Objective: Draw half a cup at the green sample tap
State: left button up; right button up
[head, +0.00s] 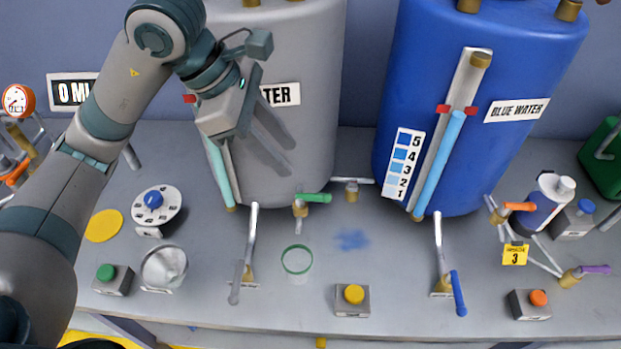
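A clear cup with a green rim (297,260) stands upright on the grey bench and looks empty. The green sample tap has a green handle (316,198) on a brass body (300,209) at the foot of the grey tank. Its spout points down, just behind the cup in the picture; I cannot tell whether the cup is directly under it. My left gripper (283,160) is up in front of the grey tank (310,130), above and behind the cup. Its two fingers look apart, with nothing between them. My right gripper is not in view.
A blue tank (400,80) with a level scale stands right. Levers (250,245) (439,255) stand in front of the tanks. A yellow button (353,295) is right of the cup, near the front edge. A blue stain (352,239) marks the bench.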

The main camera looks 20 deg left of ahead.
aim_at(317, 196)
pick_arm(q)
jog(key=shift+w+a+r+t+y, duration=0.15)
jog(key=shift+w+a+y, duration=0.1)
jog(key=shift+a, duration=0.25)
jog(key=shift+w+a+r+t+y, duration=0.15)
jog(key=shift+w+a+y, duration=0.1)
jog(key=shift+a, duration=0.2)
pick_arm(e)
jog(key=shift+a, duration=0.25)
pick_arm(q)
jog(key=shift+f, duration=0.15)
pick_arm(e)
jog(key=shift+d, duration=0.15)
